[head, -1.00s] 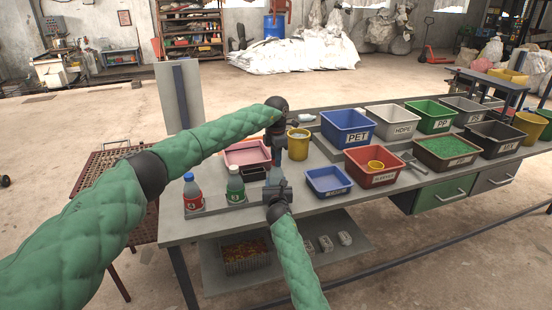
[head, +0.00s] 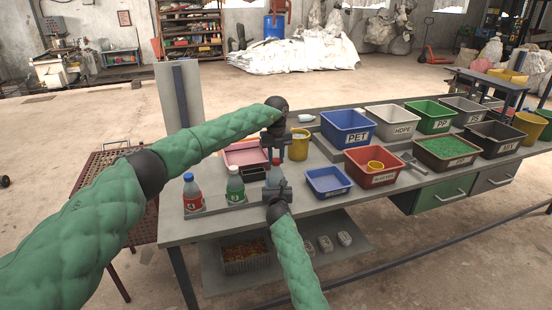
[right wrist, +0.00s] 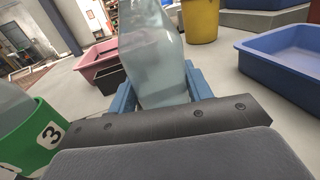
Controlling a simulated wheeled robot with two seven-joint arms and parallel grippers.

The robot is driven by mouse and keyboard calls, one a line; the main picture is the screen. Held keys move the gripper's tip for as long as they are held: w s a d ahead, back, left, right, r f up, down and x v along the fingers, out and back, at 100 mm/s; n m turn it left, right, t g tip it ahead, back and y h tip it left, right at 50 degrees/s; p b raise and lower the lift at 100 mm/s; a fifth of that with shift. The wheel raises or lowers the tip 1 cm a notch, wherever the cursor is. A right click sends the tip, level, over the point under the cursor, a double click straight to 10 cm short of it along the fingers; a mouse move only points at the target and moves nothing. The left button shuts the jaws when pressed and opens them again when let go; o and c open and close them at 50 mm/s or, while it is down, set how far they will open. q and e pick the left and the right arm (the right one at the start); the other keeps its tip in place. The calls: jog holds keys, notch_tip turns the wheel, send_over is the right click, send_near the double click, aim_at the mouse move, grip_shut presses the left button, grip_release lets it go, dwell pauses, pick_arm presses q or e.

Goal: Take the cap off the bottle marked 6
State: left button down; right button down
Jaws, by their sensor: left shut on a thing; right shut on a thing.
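A clear bottle (head: 274,178) stands upright at the tray's right end; no number on it shows. It fills the middle of the right wrist view (right wrist: 152,70), its top cut off. My right gripper (head: 277,188) is shut around its lower body, the blue fingers on either side in the right wrist view. My left gripper (head: 276,155) points down from above and is shut on a small red cap (head: 276,161) at the bottle's top. I cannot tell whether the cap still touches the neck.
A bottle with a red label marked 4 (head: 193,195) and a green-labelled bottle marked 3 (head: 235,186) stand to the left. A pink tray (head: 245,154) and yellow bucket (head: 299,146) are behind. A blue bin (head: 328,182) is close on the right.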

aim_at(276, 160)
pick_arm(q)
jog(key=n, duration=1.4)
jog(key=shift+r, duration=0.8)
jog(key=shift+r, duration=0.3)
jog(key=shift+r, duration=0.2)
jog(key=shift+r, duration=1.9)
pick_arm(e)
jog(key=c, duration=0.6)
grip_release()
